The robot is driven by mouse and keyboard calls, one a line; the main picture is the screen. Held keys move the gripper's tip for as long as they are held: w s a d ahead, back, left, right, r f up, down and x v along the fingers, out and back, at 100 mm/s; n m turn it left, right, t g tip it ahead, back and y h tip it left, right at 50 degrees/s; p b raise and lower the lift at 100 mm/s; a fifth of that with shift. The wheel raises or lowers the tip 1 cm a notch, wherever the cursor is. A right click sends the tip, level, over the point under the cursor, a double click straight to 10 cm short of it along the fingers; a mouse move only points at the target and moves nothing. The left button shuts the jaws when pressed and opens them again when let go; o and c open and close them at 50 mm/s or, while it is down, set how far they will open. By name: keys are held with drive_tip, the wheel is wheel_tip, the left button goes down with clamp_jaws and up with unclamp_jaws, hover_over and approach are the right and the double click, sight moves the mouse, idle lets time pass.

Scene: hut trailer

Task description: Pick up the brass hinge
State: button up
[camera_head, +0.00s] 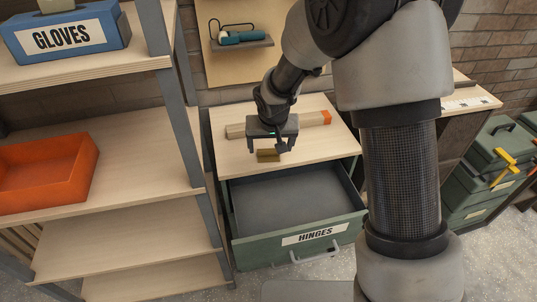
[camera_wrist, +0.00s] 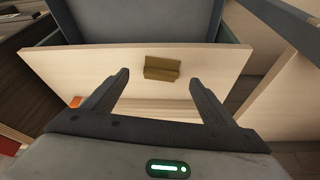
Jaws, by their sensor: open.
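The brass hinge (camera_head: 268,155) is a small brown-gold piece lying on the light wooden top of the cabinet, near its front edge above the open drawer. In the wrist view the hinge (camera_wrist: 162,68) shows two leaves meeting at a fold. My gripper (camera_head: 272,150) is above the cabinet top, pointing down. In the wrist view my gripper's two fingers (camera_wrist: 162,88) are wide apart with nothing between them. The hinge lies just beyond the fingertips, roughly centred between them in that view.
The drawer labelled HINGES (camera_head: 300,205) is pulled open below the top and looks empty. A wooden bar with an orange end (camera_head: 312,120) lies behind my gripper. Shelves with an orange bin (camera_head: 45,172) and a blue GLOVES box (camera_head: 66,32) stand at left.

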sight(269, 152)
drive_tip(key=x, duration=0.5)
drive_tip(key=shift+w+a+f, duration=0.1)
drive_tip(key=shift+w+a, duration=0.1)
drive_tip(key=shift+w, duration=0.3)
drive_tip(key=shift+c, duration=0.3)
drive_tip(key=c, duration=1.1)
drive_tip(key=shift+c, duration=0.2)
